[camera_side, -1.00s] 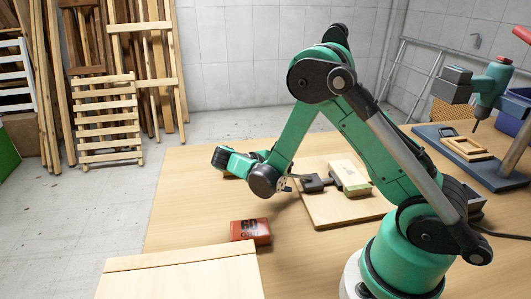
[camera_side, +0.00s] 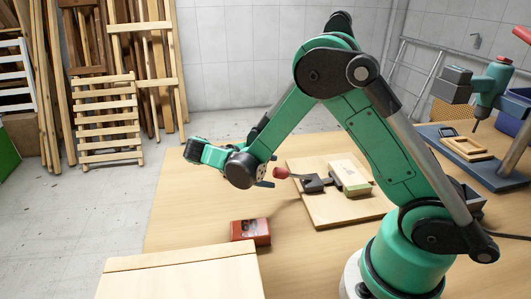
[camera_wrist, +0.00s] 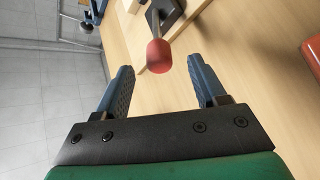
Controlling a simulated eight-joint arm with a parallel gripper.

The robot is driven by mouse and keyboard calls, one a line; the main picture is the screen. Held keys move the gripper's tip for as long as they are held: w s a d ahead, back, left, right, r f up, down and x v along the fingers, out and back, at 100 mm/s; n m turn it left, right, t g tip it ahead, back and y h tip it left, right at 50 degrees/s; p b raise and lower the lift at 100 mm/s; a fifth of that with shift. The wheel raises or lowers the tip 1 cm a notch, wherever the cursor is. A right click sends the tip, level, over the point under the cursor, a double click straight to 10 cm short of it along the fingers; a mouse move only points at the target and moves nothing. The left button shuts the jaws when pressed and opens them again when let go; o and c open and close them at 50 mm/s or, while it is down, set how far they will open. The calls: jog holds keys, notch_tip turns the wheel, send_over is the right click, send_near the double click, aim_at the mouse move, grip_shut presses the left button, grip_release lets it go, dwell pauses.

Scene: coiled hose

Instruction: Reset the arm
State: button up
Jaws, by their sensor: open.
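My gripper (camera_side: 268,171) is raised over the table with its two dark blue fingers apart and nothing between them. In the wrist view its fingers (camera_wrist: 160,75) are spread wide. A red knob (camera_side: 281,173) on a thin lever stands just right of the fingertips. In the wrist view the knob (camera_wrist: 159,56) appears ahead of the gap between the fingers, apart from both. The lever runs to a dark clamp (camera_side: 313,184) on a wooden board (camera_side: 320,214). A pale block (camera_side: 349,174) sits beside the clamp on that board.
A red box (camera_side: 250,231) lies on the table (camera_side: 185,210), left of the board. A light wooden panel (camera_side: 185,275) is at the front left. A green drill-like machine (camera_side: 490,90) stands on a blue base at the right. Wooden frames lean on the back wall.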

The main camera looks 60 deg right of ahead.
jog(key=shift+w+r+t, duration=0.1)
jog(key=shift+r+t, duration=0.2)
jog(key=shift+r, duration=0.05)
jog(key=s+a+r+m+t+y, duration=0.2)
jog(key=s+a+r+t+y, duration=0.1)
jog(key=a+r+t+y, duration=0.4)
jog(key=a+t+y, duration=0.2)
jog(key=t+y, duration=0.1)
jog(key=t, duration=0.1)
jog(key=shift+s+a+r+t, duration=0.15)
jog(key=shift+s+r+t, duration=0.05)
jog(key=shift+r+t, duration=0.1)
